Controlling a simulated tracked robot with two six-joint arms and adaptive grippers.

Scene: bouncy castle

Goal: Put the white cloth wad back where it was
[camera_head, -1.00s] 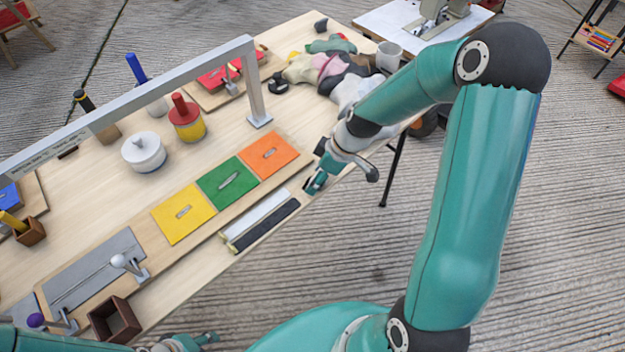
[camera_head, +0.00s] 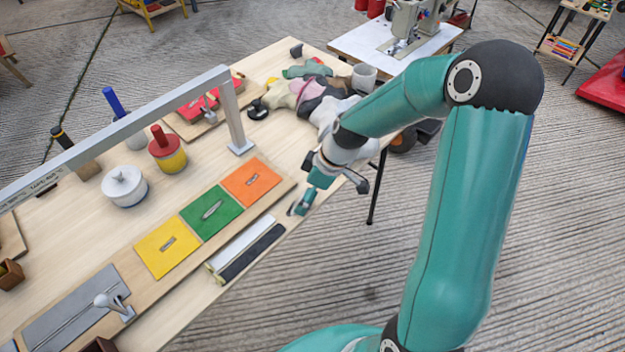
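A pile of crumpled cloth wads lies at the far right of the workbench in the head view: green, cream, pink, dark and whitish. The white cloth wad (camera_head: 326,114) is at the near right of the pile, partly hidden behind my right arm. My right gripper (camera_head: 308,198) hangs near the bench's right edge, in front of the pile and beside the orange panel (camera_head: 250,180). Whether its fingers are shut or hold anything is unclear; no white cloth shows at its tips. My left gripper is out of view.
A grey bar frame (camera_head: 232,115) spans the bench. Green (camera_head: 211,212) and yellow (camera_head: 167,246) panels lie in a row. A grey mug (camera_head: 364,77) stands behind the pile, with a sewing machine table (camera_head: 395,45) beyond. A white lidded pot (camera_head: 124,186) stands left.

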